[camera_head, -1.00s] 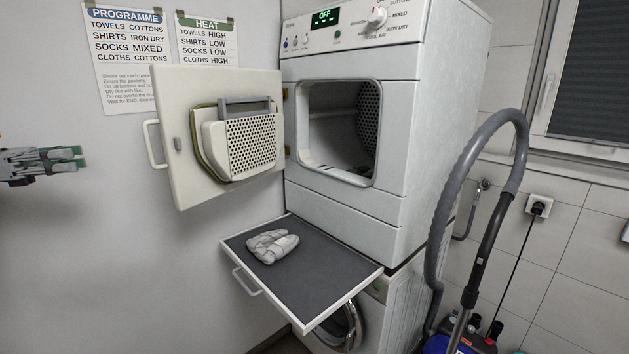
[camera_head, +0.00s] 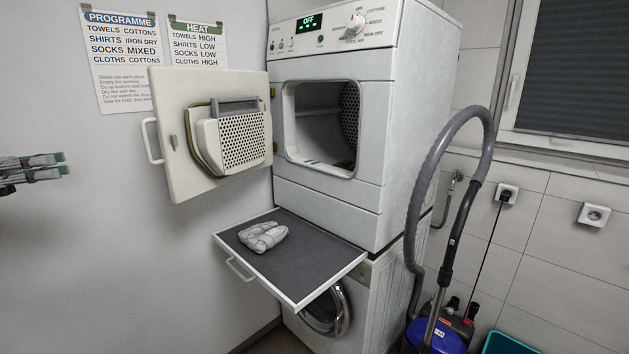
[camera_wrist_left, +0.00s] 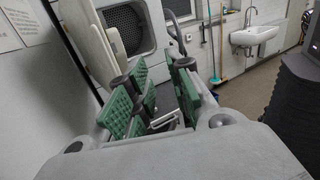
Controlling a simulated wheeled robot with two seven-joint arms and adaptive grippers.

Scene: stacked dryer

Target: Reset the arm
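My left gripper (camera_head: 62,165) is at the left edge of the head view, beside the wall and apart from the dryer. In the left wrist view its green-padded fingers (camera_wrist_left: 165,92) stand apart, with nothing held between them. My right gripper is in neither view. The upper dryer (camera_head: 335,195) has its door (camera_head: 165,160) swung open to the left and its drum visible. Its display reads OFF. Folded grey-white cloth (camera_head: 263,237) lies on the pull-out shelf (camera_head: 310,270) below the dryer.
A washing machine (camera_head: 368,310) stands under the shelf. A vacuum cleaner (camera_head: 437,338) with a tall grey hose is at the right. The left wrist view shows a sink (camera_wrist_left: 257,37) and a broom (camera_wrist_left: 216,75). Programme posters (camera_head: 120,60) hang on the wall.

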